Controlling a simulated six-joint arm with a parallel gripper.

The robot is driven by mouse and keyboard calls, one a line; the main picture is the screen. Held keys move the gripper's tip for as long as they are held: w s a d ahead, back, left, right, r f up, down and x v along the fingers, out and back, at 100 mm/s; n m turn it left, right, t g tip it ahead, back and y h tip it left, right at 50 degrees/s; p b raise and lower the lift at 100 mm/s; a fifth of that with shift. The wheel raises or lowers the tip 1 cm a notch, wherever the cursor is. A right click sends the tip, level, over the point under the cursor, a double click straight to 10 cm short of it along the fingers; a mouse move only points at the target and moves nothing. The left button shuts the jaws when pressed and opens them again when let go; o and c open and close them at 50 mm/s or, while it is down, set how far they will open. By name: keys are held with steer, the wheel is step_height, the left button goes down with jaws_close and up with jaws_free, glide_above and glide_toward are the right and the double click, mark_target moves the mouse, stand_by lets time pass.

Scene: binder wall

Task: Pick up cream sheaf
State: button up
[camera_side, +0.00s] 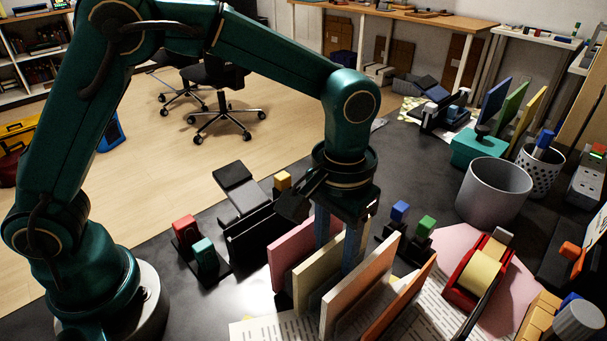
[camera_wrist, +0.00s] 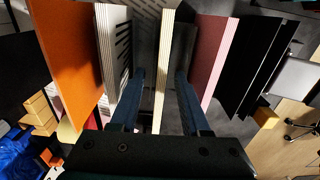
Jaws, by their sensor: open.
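The cream sheaf (camera_side: 312,276) stands upright in a row of sheaves on the dark desk. In the wrist view its pale top edge (camera_wrist: 164,72) runs between my two blue fingers. My gripper (camera_side: 338,238) points down over the row and is open, with one finger on each side of the cream sheaf. In the wrist view a gap shows between each finger of my gripper (camera_wrist: 161,80) and the sheaf. The lower part of the sheaf and the finger ends are partly hidden in the side view.
A mauve sheaf (camera_side: 290,246) stands close on one side of the cream one. A salmon-faced sheaf (camera_side: 358,290) and an orange one (camera_side: 400,300) stand on the other. A black holder (camera_side: 250,235), a red tape dispenser (camera_side: 478,272) and a grey bin (camera_side: 493,193) are nearby.

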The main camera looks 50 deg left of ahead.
steer(key=shift+f, duration=0.15)
jaws_close()
stand_by(0.4)
step_height(320, 180, up, 10)
steer(key=shift+f, duration=0.1)
steer(key=shift+w+a+r, duration=0.1)
steer(key=shift+a+r, duration=0.05)
steer(key=shift+r, duration=0.15)
steer(key=a+r, duration=0.2)
steer(key=a, duration=1.2)
steer(key=shift+a, duration=0.35)
